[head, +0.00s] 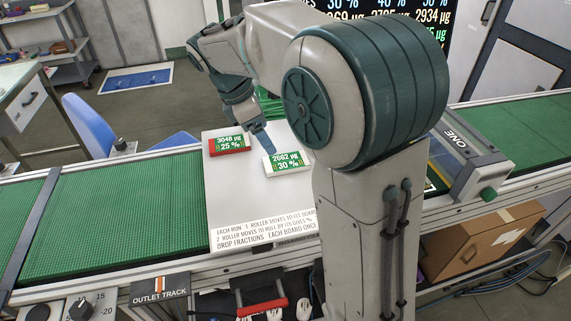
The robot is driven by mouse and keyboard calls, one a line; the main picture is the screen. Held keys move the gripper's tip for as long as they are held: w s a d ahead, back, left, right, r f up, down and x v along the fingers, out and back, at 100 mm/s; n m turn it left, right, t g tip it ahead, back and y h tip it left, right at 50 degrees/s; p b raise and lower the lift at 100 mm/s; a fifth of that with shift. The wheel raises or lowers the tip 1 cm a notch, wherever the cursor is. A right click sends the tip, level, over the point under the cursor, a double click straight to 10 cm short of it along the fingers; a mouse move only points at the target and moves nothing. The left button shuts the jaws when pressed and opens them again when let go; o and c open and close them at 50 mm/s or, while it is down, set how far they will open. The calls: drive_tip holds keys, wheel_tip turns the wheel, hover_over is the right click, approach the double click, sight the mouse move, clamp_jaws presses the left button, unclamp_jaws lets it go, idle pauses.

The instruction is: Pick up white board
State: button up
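The white board (287,168) is a small block with a white edge and a green top reading "2662 µg 30 %". It lies on the pale plate (240,199) between the green belts. My gripper (264,143) points down at the white board's back left edge, very close to it. I cannot tell whether it touches the board, or whether the fingers are apart. A similar red board (229,144), reading "3048 µg 25 %", lies to the left and a little farther back.
A green ribbed belt (110,215) runs left of the plate, and another (520,140) lies right. A roller frame marked "ONE" (463,160) stands at the right. My arm hides the plate's right part. The plate's front left is clear except for printed text.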

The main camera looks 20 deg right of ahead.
approach(285, 161)
drive_tip(key=f, duration=0.2)
drive_tip(key=shift+s+d+f, duration=0.35)
drive_tip(key=shift+w+x, duration=0.15)
drive_tip(key=shift+x, duration=1.15)
drive_tip(key=shift+w+x, duration=0.15)
drive_tip(key=shift+x, duration=1.2)
drive_tip(key=shift+d+r, duration=0.1)
drive_tip(key=shift+d, duration=0.05)
drive_tip(key=c, duration=1.1)
